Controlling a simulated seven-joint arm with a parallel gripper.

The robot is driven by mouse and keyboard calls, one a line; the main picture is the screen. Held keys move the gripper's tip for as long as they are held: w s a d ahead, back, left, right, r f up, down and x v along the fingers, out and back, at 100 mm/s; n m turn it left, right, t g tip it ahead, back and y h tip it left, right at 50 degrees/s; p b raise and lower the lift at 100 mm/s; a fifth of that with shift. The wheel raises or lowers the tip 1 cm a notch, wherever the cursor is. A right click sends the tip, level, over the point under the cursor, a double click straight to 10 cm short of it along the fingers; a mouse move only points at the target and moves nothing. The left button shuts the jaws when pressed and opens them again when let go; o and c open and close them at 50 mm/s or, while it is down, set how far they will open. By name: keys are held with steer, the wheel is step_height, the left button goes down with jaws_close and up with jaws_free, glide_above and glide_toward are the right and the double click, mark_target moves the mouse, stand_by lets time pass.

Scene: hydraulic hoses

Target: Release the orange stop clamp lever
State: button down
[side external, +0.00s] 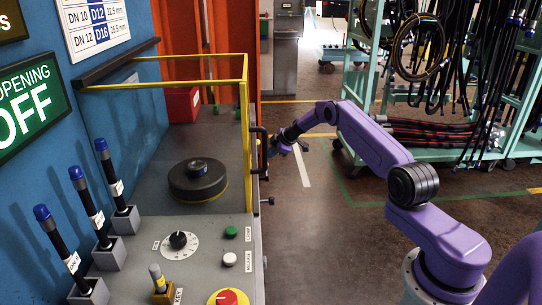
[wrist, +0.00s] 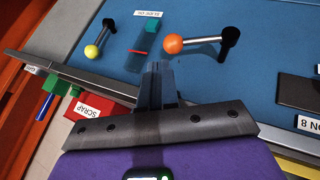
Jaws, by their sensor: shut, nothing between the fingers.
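The orange stop clamp lever shows in the wrist view as an orange ball knob (wrist: 173,43) on a metal rod, running right to a black pivot (wrist: 229,40) on a blue surface. My gripper (wrist: 158,68) is shut and empty, its fingertips just below the orange knob in the picture. I cannot tell whether they touch it. In the side external view my gripper (side external: 272,150) is at the right side of the machine, beside a black handle (side external: 260,150). The lever is not clearly visible there.
Yellow rails (side external: 246,130) edge the machine top, which carries a black disc (side external: 198,180). A hose rack (side external: 430,130) stands behind my arm.

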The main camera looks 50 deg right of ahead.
steer(key=d+r, duration=0.7)
steer(key=shift+w+d, duration=0.15)
steer(key=shift+d, duration=0.05)
stand_by(0.3)
stand_by(0.4)
